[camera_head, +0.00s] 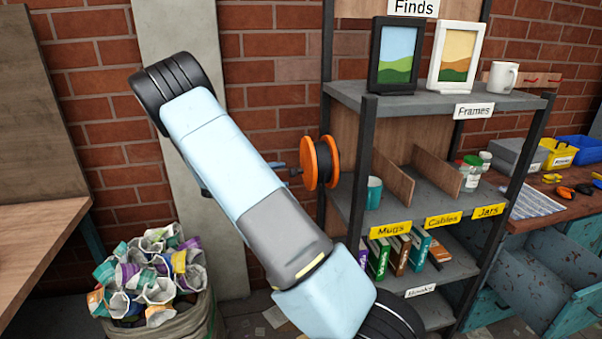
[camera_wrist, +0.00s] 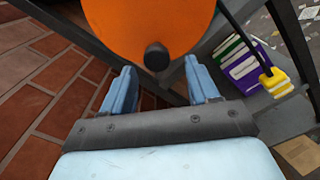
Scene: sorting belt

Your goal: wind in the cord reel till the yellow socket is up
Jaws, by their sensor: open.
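The cord reel (camera_head: 309,162) has orange discs and a dark drum, and is mounted at the shelf's left side. In the wrist view its orange disc (camera_wrist: 140,22) fills the top, with a dark round knob (camera_wrist: 156,57) sticking out toward me. My gripper (camera_wrist: 160,72) is open and empty. The knob appears in line with the gap between the blue fingertips; I cannot tell how deep it sits. A black cord (camera_wrist: 236,28) runs down from the reel to the yellow socket (camera_wrist: 273,80), which hangs low beside the books. My arm hides the socket in the head view.
The shelf (camera_head: 400,92) holds frames (camera_head: 396,55), a white mug (camera_head: 502,77), a teal mug (camera_head: 374,192), jars (camera_head: 470,174) and books (camera_head: 378,258). A sack of crumpled cups (camera_head: 160,280) stands lower left, near a wooden table (camera_head: 35,235). A brick wall is behind.

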